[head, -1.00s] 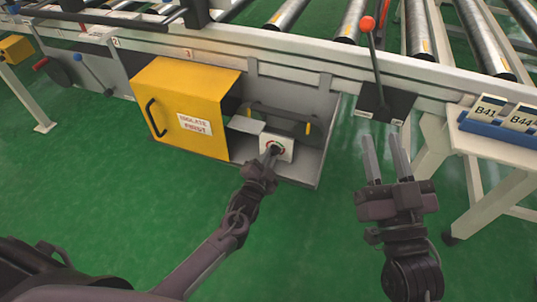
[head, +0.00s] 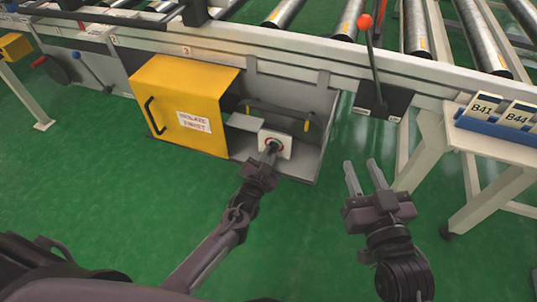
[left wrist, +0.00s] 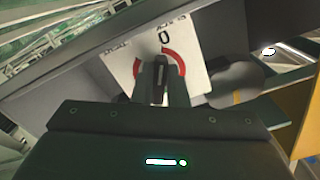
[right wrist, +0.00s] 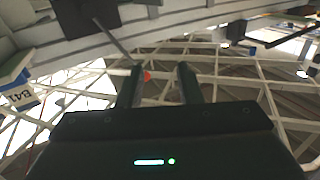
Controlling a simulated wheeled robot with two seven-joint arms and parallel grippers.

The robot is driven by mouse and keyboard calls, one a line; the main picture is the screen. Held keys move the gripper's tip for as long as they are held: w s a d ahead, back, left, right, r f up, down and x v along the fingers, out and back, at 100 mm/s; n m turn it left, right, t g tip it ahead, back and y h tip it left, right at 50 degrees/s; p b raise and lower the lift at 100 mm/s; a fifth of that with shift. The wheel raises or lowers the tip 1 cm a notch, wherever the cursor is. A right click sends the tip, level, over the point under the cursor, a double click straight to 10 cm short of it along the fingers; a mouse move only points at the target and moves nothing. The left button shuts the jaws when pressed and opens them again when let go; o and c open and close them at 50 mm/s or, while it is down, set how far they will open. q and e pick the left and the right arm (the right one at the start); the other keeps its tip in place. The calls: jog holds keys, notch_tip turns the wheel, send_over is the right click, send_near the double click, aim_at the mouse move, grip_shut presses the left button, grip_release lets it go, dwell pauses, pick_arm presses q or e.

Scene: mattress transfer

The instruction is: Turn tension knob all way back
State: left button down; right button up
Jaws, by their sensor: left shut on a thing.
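The tension knob (left wrist: 160,72) is a small dark knob on a white dial plate (left wrist: 190,50) with a red arc and a "0" mark. The plate also shows in the head view (head: 285,146), low in the open bay beside the yellow box. My left gripper (head: 269,154) reaches the dial and is shut on the knob; its fingers partly hide the knob. It also shows in the left wrist view (left wrist: 160,85). My right gripper (head: 364,178) is open and empty, above the green floor right of the dial.
A yellow door (head: 185,105) labelled "ISOLATE FIRST" stands left of the bay. A red-topped lever (head: 370,55) rises at the right. A white side table (head: 490,145) holds B41 and B44 cards. Rollers (head: 415,28) lie above. The floor (head: 110,200) in front is clear.

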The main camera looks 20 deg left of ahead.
aim_at(269, 153)
pick_arm(q)
jog(key=c, duration=1.4)
grip_release()
jog(key=shift+c, duration=0.2)
jog(key=shift+s, duration=0.1)
